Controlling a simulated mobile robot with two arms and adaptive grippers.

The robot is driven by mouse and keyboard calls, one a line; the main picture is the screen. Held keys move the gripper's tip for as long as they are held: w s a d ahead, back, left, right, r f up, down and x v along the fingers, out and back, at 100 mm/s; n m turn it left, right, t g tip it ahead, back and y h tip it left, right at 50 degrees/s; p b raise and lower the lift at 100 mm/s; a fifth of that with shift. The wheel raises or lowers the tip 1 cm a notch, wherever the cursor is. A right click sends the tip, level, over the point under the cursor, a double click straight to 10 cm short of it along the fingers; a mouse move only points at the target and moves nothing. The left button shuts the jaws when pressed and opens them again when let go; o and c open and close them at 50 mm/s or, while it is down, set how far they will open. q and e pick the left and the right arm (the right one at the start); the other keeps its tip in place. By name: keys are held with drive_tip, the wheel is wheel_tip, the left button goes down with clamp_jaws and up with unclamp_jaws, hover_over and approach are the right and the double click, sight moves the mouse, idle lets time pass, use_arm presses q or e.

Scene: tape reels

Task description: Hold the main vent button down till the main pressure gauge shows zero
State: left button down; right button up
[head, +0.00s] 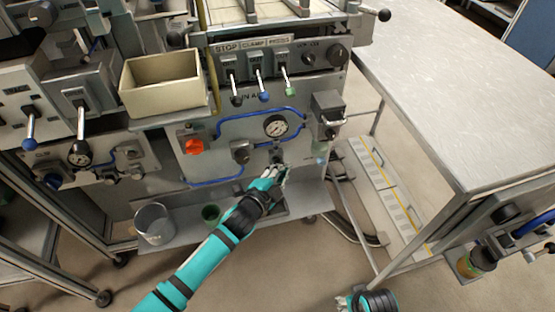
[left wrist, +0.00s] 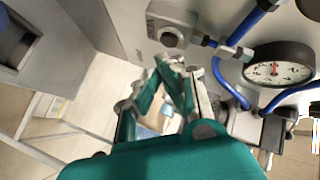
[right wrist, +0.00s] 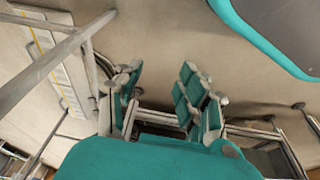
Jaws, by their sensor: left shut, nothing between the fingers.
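The main pressure gauge (head: 276,125) is a round dial on the grey panel. A small grey box with a round button (left wrist: 172,38), apparently the vent button, sits beside the gauge, joined by blue pipe. My left gripper (head: 276,174) is in front of the panel, below the gauge. Its fingertips (left wrist: 170,66) are shut and empty, close to the button; I cannot tell if they touch. My right gripper (right wrist: 163,78) is open and empty, low over the floor.
A red knob (head: 194,146) is left of the gauge. A beige bin (head: 163,82) and levers are above. A metal table (head: 465,90) stands at right, with open floor between.

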use_arm(q)
drive_tip(key=shift+s+d+p, duration=0.2)
drive_tip(key=shift+s+p, duration=0.05)
drive_tip(key=shift+s, duration=0.55)
drive_tip(key=shift+s+d+p, duration=0.2)
drive_tip(key=shift+s+p, duration=0.05)
drive_tip(key=shift+s, duration=0.55)
drive_tip(key=shift+s+d+p, duration=0.2)
drive_tip(key=shift+s+p, duration=0.05)
drive_tip(key=shift+s, duration=0.55)
use_arm(e)
drive_tip(key=shift+s+d+f, duration=0.1)
drive_tip(key=shift+s+f, duration=0.25)
drive_tip(key=shift+f, duration=0.45)
drive_tip(key=shift+s+f, duration=0.35)
drive_tip(key=shift+f, duration=0.4)
drive_tip(key=shift+s+d+f, duration=0.1)
drive_tip(key=shift+s+f, duration=0.25)
drive_tip(key=shift+f, duration=0.45)
